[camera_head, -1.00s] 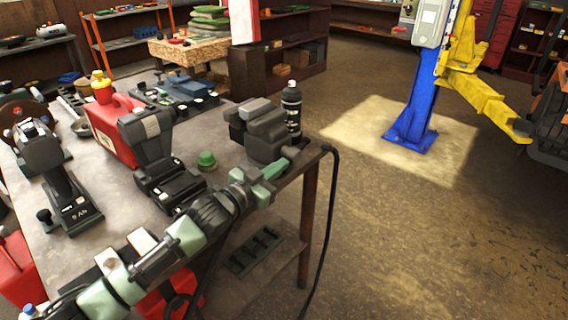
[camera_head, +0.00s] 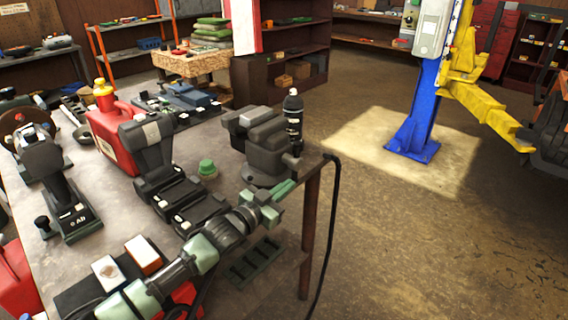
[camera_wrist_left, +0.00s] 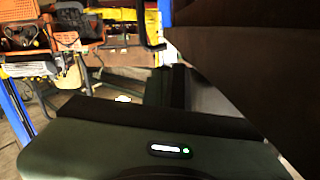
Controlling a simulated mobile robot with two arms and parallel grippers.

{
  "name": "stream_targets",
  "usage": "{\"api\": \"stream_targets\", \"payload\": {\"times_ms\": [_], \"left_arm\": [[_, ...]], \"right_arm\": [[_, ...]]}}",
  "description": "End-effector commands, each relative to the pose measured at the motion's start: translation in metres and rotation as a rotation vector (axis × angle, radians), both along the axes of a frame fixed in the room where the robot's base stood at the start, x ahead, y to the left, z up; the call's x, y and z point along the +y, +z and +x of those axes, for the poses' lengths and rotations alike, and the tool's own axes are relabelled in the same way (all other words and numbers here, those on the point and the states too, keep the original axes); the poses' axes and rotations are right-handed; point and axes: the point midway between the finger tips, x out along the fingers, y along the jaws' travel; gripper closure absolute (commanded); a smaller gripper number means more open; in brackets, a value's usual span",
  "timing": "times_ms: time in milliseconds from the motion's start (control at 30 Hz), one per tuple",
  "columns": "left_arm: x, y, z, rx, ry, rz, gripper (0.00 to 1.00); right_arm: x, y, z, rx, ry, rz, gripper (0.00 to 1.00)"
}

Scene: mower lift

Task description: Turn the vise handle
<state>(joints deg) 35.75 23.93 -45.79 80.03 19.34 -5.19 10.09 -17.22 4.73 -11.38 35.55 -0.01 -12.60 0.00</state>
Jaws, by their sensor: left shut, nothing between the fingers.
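The dark grey vise (camera_head: 266,150) sits at the right corner of the workbench in the head view. A small grey part that looks like its handle (camera_head: 292,160) shows at its front right, close to the bench edge; its full shape is hard to tell. My left gripper (camera_head: 284,190) is shut and empty, just below and in front of the vise at the bench edge. Whether its fingertips touch the handle cannot be told. The left wrist view shows a green housing and a large dark surface at upper right; the handle cannot be made out there. My right gripper is not in view.
A black bottle (camera_head: 293,110) stands behind the vise. A green-capped item (camera_head: 207,169), black tools and a red can (camera_head: 112,138) crowd the workbench (camera_head: 95,190). A black cable (camera_head: 332,220) hangs off its right end. Open floor lies right, before the blue lift post (camera_head: 418,115).

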Motion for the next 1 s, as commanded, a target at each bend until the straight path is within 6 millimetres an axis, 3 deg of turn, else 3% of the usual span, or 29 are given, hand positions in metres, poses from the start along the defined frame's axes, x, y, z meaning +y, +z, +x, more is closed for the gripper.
{"api": "stream_targets", "payload": {"times_ms": [1000], "left_arm": [[-0.0050, -0.0023, 0.0067, -0.002, 0.000, 0.000, 1.00]], "right_arm": [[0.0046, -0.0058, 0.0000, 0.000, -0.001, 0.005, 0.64]]}}
